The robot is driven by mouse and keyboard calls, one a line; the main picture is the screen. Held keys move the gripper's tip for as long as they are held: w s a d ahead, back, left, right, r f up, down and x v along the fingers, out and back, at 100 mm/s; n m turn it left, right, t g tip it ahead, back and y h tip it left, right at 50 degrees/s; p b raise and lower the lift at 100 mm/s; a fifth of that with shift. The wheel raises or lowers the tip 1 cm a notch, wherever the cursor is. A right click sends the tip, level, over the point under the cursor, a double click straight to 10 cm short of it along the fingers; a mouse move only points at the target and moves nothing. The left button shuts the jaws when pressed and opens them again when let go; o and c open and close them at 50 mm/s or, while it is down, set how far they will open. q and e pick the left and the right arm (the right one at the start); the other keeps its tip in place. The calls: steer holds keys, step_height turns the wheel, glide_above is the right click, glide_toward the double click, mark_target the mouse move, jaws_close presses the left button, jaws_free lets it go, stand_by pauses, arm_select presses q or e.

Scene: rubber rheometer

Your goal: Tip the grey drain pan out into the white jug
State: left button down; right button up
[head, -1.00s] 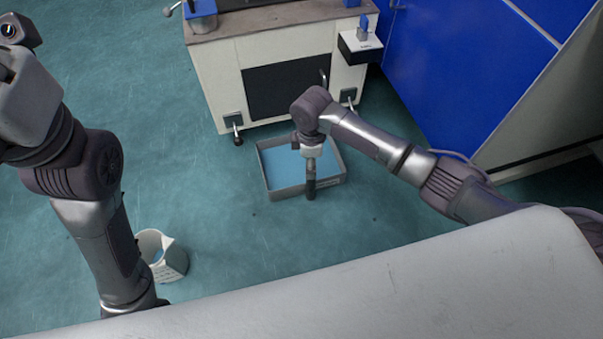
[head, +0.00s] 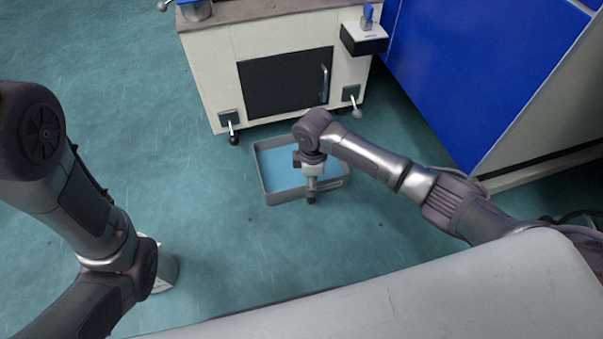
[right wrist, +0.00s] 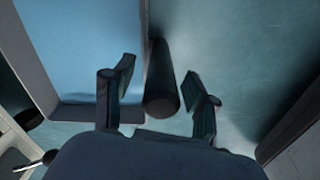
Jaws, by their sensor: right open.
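The grey drain pan (head: 284,197) lies on the floor in front of the machine, with blue liquid in it. It also shows in the right wrist view (right wrist: 80,112). My right gripper (head: 311,197) points down at the pan's near wall. In the right wrist view its open fingers (right wrist: 160,88) stand either side of a dark rounded bar (right wrist: 162,85) at the pan's edge, with gaps showing on both sides. The white jug (head: 166,274) stands on the floor at lower left, mostly hidden behind my left arm. My left gripper is out of view.
A blue cabinet (head: 450,75) is at the right. The floor between pan and jug is clear.

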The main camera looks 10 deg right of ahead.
jaws_close()
steer(key=shift+r, duration=0.15)
stand_by(0.4)
